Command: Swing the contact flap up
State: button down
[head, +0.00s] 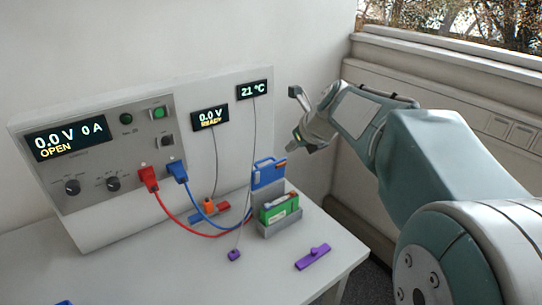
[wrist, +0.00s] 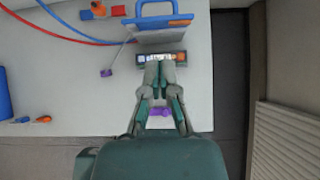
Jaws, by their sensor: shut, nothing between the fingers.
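The blue flap (head: 268,173) with a loop handle stands raised at the back of a grey cradle (head: 283,224). A green battery block (head: 278,210) sits in the cradle. In the wrist view the flap (wrist: 165,30) is beyond my fingertips, and the battery's top edge (wrist: 150,58) shows just past them. My gripper (wrist: 160,66) is shut and empty. In the head view my gripper (head: 291,150) hangs above and to the right of the flap, apart from it. The flap's hinge is too small to make out.
A purple bar (head: 313,257) lies at the right front, and a purple block (head: 234,255) on a thin wire lies left of the cradle. The table's right edge is close.

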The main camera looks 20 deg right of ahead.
aim_at(271, 165)
jog(key=x, duration=1.2)
jog(key=shift+w+a+r, duration=0.15)
jog(key=shift+w+a, duration=0.15)
jog(key=shift+w, duration=0.1)
jog(key=shift+w+a+f, duration=0.2)
jog(key=shift+w+f, duration=0.1)
jog(key=shift+w, duration=0.2)
jog(key=shift+a+f, duration=0.15)
jog(key=shift+f, duration=0.1)
jog(key=shift+w+a+f, duration=0.1)
jog(key=shift+w+a, duration=0.05)
jog(key=shift+w, duration=0.45)
jog(key=shift+w+a+f, duration=0.1)
jog(key=shift+w+a, duration=0.1)
jog(key=shift+w, duration=0.35)
jog(key=shift+r, duration=0.25)
